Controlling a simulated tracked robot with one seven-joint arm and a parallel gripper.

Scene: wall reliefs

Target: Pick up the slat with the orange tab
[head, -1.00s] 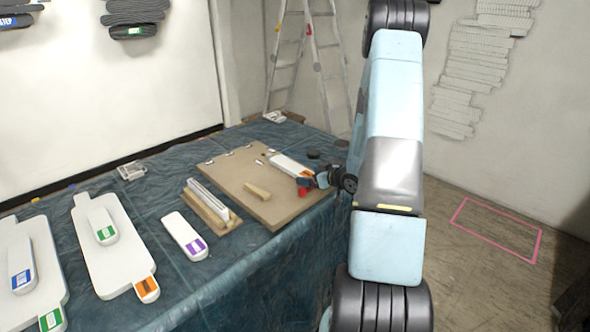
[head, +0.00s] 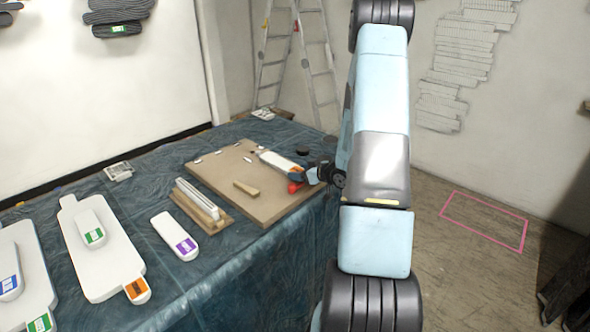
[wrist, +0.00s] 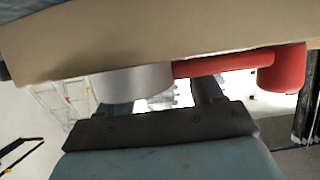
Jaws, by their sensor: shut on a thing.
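A white slat with an orange tab (head: 276,160) lies on the brown board at its far right. Its tab end is close to my gripper (head: 308,176), which reaches in from the right at the board's edge. A red handle (head: 294,187) is beside the fingers; in the wrist view this red handle (wrist: 225,63) runs from a grey cylinder (wrist: 132,84) to a thicker red end. My gripper (wrist: 207,85) appears shut on the red handle, though the fingertips are partly hidden. Another orange tab (head: 137,290) shows on a slat at a white board, front left.
The brown board (head: 215,180) carries a small wooden piece (head: 246,187). A wooden block with pale strips (head: 200,203) and a purple-tabbed slat (head: 174,236) are left of it. White paddle boards (head: 105,270) hold other slats. A ladder (head: 300,60) stands behind the table.

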